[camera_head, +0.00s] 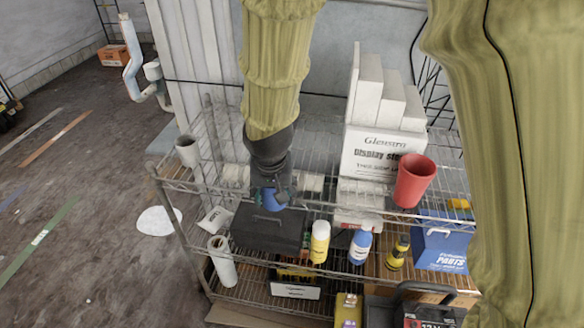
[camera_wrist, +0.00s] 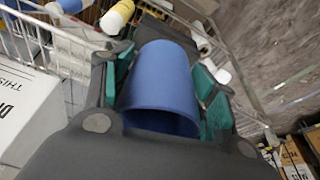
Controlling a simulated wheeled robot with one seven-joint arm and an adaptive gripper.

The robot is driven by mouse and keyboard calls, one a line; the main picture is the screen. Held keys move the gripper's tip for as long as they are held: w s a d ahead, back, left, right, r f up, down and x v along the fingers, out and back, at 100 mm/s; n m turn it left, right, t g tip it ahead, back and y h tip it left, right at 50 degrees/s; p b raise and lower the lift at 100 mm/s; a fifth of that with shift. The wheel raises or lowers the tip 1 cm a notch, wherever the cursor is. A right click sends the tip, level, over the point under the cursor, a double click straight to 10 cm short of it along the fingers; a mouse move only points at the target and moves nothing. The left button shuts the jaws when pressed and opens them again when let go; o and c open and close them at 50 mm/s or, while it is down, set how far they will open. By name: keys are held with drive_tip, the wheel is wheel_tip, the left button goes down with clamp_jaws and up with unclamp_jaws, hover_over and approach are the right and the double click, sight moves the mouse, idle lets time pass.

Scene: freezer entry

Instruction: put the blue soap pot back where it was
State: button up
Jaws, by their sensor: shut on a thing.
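The blue soap pot (camera_wrist: 162,80) is a plain blue cylinder with an open, hollow end facing the wrist camera. My gripper (camera_wrist: 160,92) is shut on it, with teal finger pads on either side. In the head view my gripper (camera_head: 271,186) points down by the front edge of the wire rack's upper shelf (camera_head: 330,205). Only a small part of the pot (camera_head: 271,201) shows there, below the dark fingers. I cannot tell its exact height relative to the shelf.
Below are a dark toolbox (camera_head: 268,230), a yellow bottle (camera_head: 319,242), a blue bottle (camera_head: 360,247) and a blue parts box (camera_head: 440,245).

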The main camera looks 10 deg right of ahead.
drive_tip(key=shift+w+d+r, duration=0.15)
drive_tip(key=shift+w+r, duration=0.1)
drive_tip(key=shift+w, duration=0.3)
drive_tip(key=p, duration=0.5)
hover_over(294, 171)
drive_tip(key=s, duration=0.1)
drive_tip(key=shift+a+f, duration=0.2)
drive_tip(key=shift+f, duration=0.5)
drive_tip(key=shift+f+p, duration=0.8)
drive_tip(key=shift+f, duration=1.05)
drive_tip(key=o, duration=1.1)
drive_tip(key=shift+f, duration=0.1)
drive_tip(key=shift+o, duration=0.2)
drive_tip(key=b+v, duration=0.2)
drive_tip(key=v, duration=1)
drive_tip(key=shift+b, duration=0.4)
